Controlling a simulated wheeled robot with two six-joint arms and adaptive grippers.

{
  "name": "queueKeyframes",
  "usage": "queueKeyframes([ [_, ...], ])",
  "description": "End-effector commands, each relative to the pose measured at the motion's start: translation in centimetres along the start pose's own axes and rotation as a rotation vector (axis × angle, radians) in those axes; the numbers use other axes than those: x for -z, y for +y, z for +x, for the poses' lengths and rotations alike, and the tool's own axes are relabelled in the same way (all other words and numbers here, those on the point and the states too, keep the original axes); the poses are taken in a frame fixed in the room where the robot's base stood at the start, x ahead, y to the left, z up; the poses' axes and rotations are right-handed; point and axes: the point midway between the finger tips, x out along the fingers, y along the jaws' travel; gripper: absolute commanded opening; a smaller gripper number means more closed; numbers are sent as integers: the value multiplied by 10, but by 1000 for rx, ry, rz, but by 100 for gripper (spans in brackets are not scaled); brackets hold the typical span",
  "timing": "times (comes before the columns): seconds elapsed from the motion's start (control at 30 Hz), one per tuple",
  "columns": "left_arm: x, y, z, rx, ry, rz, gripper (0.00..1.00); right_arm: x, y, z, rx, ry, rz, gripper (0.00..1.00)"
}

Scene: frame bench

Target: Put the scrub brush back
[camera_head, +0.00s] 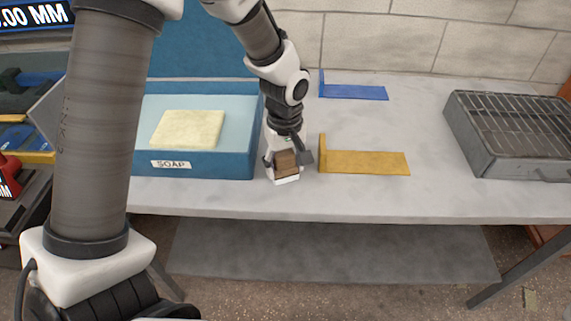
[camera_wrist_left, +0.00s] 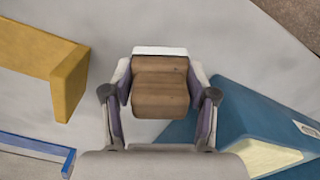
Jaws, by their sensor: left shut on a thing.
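The scrub brush (camera_head: 286,163) has a brown wooden body and a white strip along its lower edge. My left gripper (camera_head: 287,160) is shut on it, over the grey bench (camera_head: 240,200) between the blue soap box and the yellow bracket. In the left wrist view the brush (camera_wrist_left: 160,92) sits between the two fingers of the gripper (camera_wrist_left: 160,100), with its white edge at the far end. I cannot tell whether the brush touches the bench. My right gripper is not in view.
The blue box (camera_head: 205,165) labelled SOAP, lid open, holds a pale yellow block (camera_head: 187,129). A yellow L-shaped bracket (camera_head: 365,162) and a blue one (camera_head: 355,92) lie to the right. A grey box with a wire rack (camera_head: 515,125) stands far right. Bench between brackets and rack is clear.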

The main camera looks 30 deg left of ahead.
Motion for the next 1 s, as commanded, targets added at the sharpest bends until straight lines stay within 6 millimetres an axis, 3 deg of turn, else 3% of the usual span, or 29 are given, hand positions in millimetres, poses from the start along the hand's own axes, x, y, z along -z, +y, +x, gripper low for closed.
queueKeyframes([
  [0.03, 0, 0, 1, 0, 0, 0, 65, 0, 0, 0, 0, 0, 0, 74],
  [0.1, 0, 0, 1, 0, 0, 0, 83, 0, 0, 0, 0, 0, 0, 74],
  [0.5, 0, 1, -8, -2, 2, 0, 83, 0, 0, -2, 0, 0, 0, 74],
  [0.9, 1, 1, -102, -4, 4, 0, 83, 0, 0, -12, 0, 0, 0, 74],
  [1.0, 1, 1, -116, -1, 3, 0, 83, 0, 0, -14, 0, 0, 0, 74],
])
